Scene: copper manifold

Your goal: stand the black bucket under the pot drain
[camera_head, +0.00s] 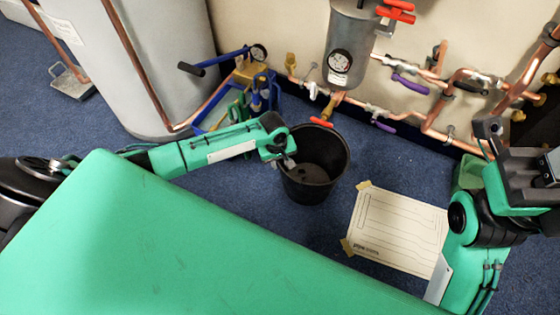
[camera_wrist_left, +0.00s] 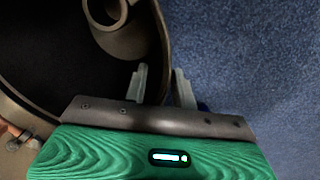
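The black bucket (camera_head: 331,172) stands upright on the blue carpet in the head view. Its dark wall also shows in the left wrist view (camera_wrist_left: 60,55). The grey pot (camera_head: 349,35) with a dial gauge is mounted above and behind it. The brass drain (camera_head: 333,104) with a red handle (camera_head: 321,122) comes down close to the bucket's far rim; I cannot tell whether its outlet is over the opening. My left gripper (camera_head: 287,162) is at the bucket's left rim, its fingers (camera_wrist_left: 160,87) close together on either side of the wall. My right arm's dark end is at the right edge, fingers unclear.
Copper pipes with purple-handled valves (camera_head: 410,83) run along the wall. A blue stand with tools (camera_head: 262,92) is left of the bucket, beside a large grey tank (camera_head: 165,60). A taped paper sheet (camera_head: 397,232) lies right of the bucket. Carpet between is clear.

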